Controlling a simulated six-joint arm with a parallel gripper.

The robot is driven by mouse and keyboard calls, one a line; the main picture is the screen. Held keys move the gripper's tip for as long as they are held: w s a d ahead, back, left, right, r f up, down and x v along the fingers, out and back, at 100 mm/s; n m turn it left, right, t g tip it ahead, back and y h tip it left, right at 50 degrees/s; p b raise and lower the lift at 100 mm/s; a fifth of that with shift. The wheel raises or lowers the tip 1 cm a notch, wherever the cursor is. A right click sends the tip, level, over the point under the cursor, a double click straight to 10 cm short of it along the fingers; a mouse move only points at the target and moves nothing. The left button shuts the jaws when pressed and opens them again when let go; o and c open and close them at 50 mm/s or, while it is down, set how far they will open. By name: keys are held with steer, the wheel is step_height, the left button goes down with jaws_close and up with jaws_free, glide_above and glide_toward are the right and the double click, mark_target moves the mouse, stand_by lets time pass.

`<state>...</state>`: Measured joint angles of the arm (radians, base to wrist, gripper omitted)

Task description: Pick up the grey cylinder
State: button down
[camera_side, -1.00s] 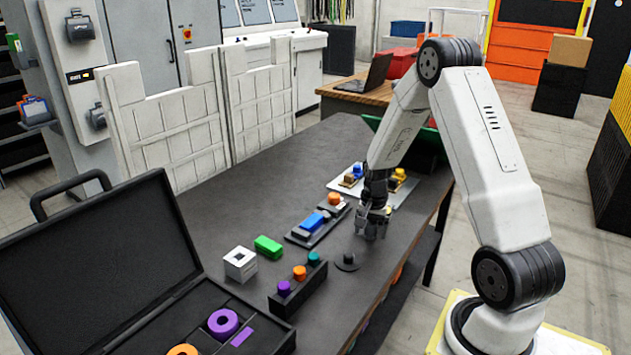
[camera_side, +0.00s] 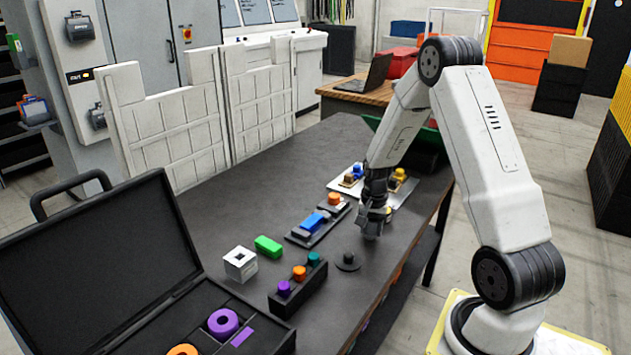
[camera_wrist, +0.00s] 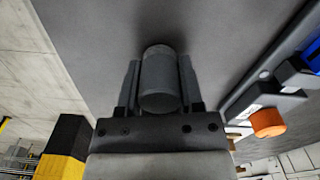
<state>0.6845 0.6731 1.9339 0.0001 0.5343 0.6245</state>
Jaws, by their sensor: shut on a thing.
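The grey cylinder (camera_wrist: 160,82) shows in the wrist view, between the two fingers of my gripper (camera_wrist: 159,88), which are shut on its sides. In the side view my gripper (camera_side: 373,222) points down at the dark table (camera_side: 215,207), low over its right part. The cylinder is hard to make out there, hidden by the fingers. I cannot tell whether it touches the table.
A dark round base with a peg (camera_side: 347,262) stands just in front of my gripper. A black fixture with blue and orange parts (camera_side: 316,224) lies to the left. A block with coloured pegs (camera_side: 298,285), a green block (camera_side: 268,246) and an open black case (camera_side: 95,265) are further left.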

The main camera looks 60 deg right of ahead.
steer(key=shift+r, duration=0.6)
steer(key=s+a+r, duration=0.7)
steer(key=s+r, duration=0.4)
steer(key=s, duration=0.1)
steer(key=shift+a+r, duration=0.15)
steer(key=shift+r, duration=0.1)
steer(key=c, duration=0.9)
jaws_free()
steer(key=c, duration=0.4)
steer(key=shift+c, duration=0.2)
